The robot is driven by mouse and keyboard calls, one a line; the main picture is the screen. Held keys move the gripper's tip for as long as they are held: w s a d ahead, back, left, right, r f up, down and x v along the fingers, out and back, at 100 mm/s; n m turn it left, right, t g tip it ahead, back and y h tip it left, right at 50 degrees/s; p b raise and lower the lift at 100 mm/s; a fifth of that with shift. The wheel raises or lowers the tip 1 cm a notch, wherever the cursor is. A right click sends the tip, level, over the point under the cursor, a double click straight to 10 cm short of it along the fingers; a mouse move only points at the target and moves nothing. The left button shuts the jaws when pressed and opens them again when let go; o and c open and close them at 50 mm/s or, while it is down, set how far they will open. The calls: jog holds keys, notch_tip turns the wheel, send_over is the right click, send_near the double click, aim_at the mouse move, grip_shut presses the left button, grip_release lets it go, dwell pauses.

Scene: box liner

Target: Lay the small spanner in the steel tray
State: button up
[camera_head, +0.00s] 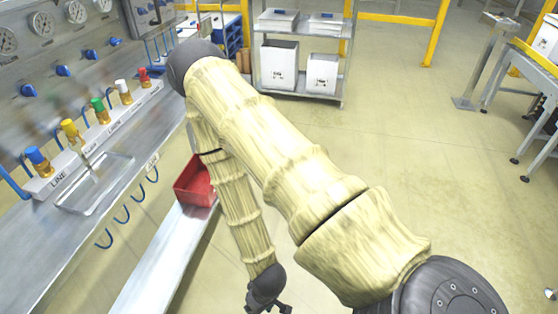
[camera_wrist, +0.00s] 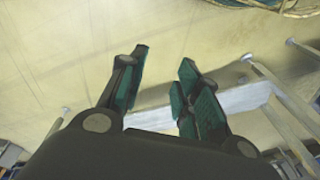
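The steel tray (camera_head: 84,200) is a shallow rectangular metal tray on the grey bench at the left of the head view. A slim pale thing shows at its far left side; I cannot tell whether it is the small spanner. I cannot make out the spanner for certain in either view. My gripper (camera_head: 268,304) hangs low at the bottom of the head view, over the floor, right of the bench and well apart from the tray. In the wrist view my gripper (camera_wrist: 164,58) has its green-padded fingers spread, with nothing between them.
A red bin (camera_head: 197,186) stands beside the bench, partly behind my arm. Coloured valves (camera_head: 98,108) line the panel above the tray, and blue hooks (camera_head: 122,214) stick out from the bench front. A shelf trolley (camera_head: 300,50) stands behind.

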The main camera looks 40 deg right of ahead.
jog(key=s+d+f+g+h, duration=0.1)
jog(key=s+d, duration=0.1)
jog(key=s, duration=0.4)
jog(key=shift+s+d+f+m, duration=0.15)
jog(key=shift+d+f+m, duration=0.05)
jog(key=shift+f+m, duration=0.1)
